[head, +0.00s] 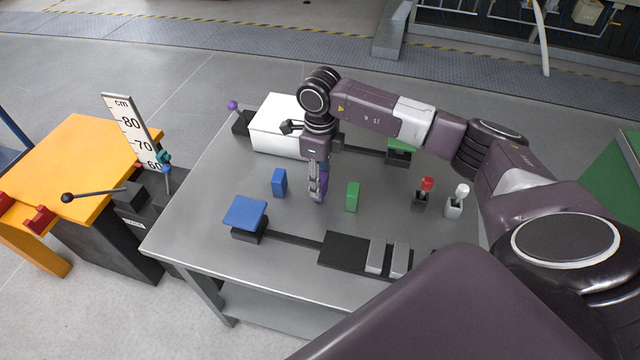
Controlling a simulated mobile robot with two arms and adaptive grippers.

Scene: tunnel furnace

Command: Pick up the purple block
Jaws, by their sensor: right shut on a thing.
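The purple block (324,186) stands on the grey table (190,215), between a blue block and a green block, and is partly hidden by my fingers. My right gripper (318,190) points down from above and is shut on the purple block. I cannot tell whether the block is touching the table or slightly off it. My left gripper is not in view.
The blue block (279,183) and the green block (352,197) stand close on either side. A white box (277,128), a blue pad (245,212), a black plate (345,252) and red (426,184) and white (462,191) knobs are also on the table.

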